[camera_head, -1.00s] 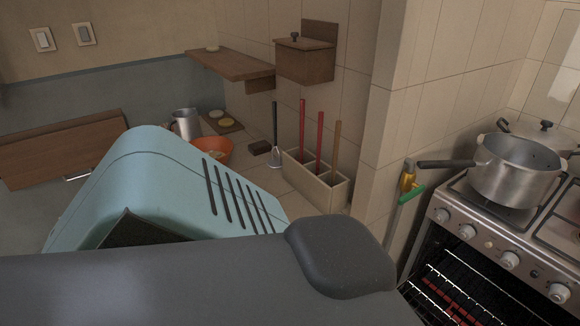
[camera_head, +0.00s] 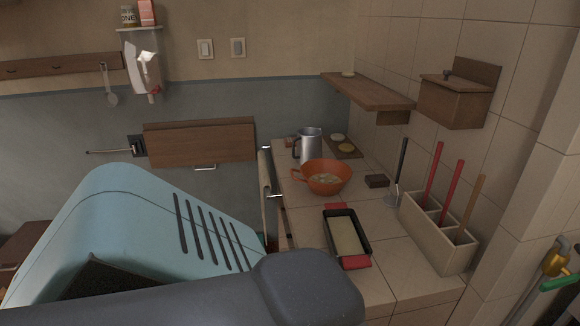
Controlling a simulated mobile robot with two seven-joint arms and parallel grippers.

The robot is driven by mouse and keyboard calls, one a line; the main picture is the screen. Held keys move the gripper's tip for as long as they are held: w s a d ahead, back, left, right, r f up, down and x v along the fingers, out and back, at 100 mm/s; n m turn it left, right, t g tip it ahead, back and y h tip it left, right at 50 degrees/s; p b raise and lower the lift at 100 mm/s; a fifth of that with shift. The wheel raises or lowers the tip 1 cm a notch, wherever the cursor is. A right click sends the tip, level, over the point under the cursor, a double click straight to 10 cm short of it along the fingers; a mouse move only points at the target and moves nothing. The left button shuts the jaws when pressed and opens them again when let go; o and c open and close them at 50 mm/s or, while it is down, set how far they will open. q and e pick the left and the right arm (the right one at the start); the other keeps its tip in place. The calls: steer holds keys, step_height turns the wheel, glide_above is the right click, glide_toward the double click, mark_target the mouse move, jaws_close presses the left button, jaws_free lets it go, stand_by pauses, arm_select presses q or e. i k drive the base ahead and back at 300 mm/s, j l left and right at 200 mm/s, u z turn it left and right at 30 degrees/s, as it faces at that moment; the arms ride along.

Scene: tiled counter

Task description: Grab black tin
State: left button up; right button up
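The black tin (camera_head: 362,236) is a long, narrow, dark pan on the tiled counter (camera_head: 400,265), right of centre in the head view. It holds a flat, pale filling. Red pieces (camera_head: 355,262) show at its near and far ends. The tin lies between the orange bowl (camera_head: 325,187) and the utensil box (camera_head: 437,236), apart from both. Neither of my grippers is in view. A dark grey part and a pale blue slotted casing of my own body fill the lower left and hide part of the counter's near left side.
A metal mug (camera_head: 308,146) stands behind the bowl, beside a wooden board (camera_head: 343,147). A spatula (camera_head: 398,175) and red-handled tools (camera_head: 434,168) rise right of the tin. A wooden shelf (camera_head: 368,92) and box (camera_head: 453,100) hang above. A folded wooden panel (camera_head: 200,141) is on the left wall.

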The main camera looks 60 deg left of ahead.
mark_target(347, 242)
steer(key=u, duration=1.65)
